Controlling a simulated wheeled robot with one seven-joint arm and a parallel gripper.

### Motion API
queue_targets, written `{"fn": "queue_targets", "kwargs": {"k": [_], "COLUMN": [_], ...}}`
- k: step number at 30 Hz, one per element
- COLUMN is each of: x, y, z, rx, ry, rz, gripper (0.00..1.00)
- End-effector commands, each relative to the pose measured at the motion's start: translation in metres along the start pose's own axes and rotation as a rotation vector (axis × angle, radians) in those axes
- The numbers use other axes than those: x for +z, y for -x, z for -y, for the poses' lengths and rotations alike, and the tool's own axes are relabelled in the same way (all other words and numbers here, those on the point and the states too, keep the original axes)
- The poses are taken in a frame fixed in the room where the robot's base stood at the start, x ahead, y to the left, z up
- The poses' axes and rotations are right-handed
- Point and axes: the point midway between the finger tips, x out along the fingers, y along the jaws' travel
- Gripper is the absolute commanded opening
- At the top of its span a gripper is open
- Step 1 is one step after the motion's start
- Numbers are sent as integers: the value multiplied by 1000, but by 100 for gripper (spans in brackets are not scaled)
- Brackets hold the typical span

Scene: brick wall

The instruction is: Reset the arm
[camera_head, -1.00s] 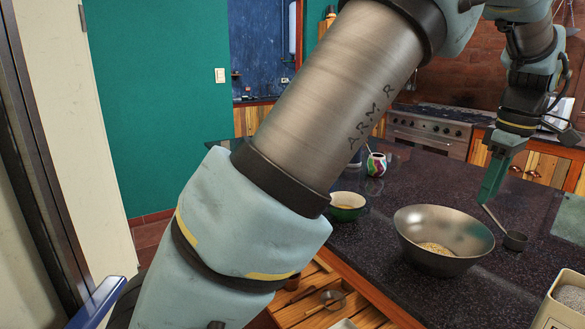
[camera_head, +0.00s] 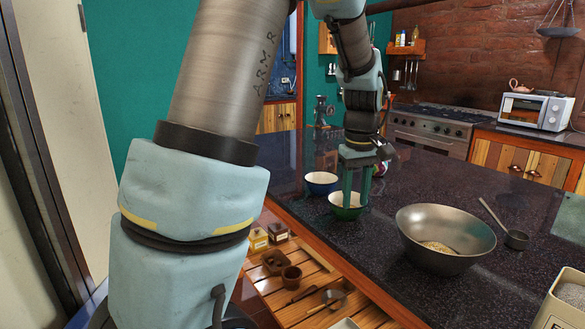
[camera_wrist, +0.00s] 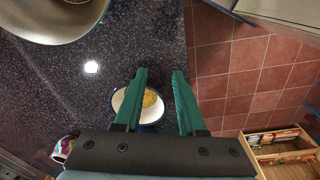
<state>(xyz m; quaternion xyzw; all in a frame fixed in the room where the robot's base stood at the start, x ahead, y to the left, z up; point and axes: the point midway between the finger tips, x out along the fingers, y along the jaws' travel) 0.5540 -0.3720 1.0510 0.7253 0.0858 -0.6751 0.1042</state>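My gripper (camera_head: 356,201) is at the middle of the head view, pointing down in front of and partly over a green bowl (camera_head: 343,212). Its two green fingers are apart with nothing between them. They also show open and empty in the wrist view (camera_wrist: 159,74). My arm's large links fill the left and middle of the head view. In the wrist view, a pale-lined bowl (camera_wrist: 122,97) with yellowish contents lies behind the left finger, which hides part of it.
The dark counter (camera_head: 430,185) carries a blue bowl (camera_head: 321,182), a large metal bowl (camera_head: 445,232) with grain and a metal scoop (camera_head: 516,240). A wooden slatted surface (camera_head: 290,293) with small containers is below. A patterned cup (camera_wrist: 64,147) shows in the wrist view. The counter's right rear is clear.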

Motion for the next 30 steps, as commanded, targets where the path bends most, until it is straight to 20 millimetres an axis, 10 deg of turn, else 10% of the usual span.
{"fn": "queue_targets", "kwargs": {"k": [6, 12, 30], "x": [-2, 22, 38], "y": [-22, -37, -44], "z": [123, 198, 228], "rx": [20, 16, 7], "ry": [-156, -295, -371], "rz": [-18, -49, -64], "gripper": [40, 40, 40]}}
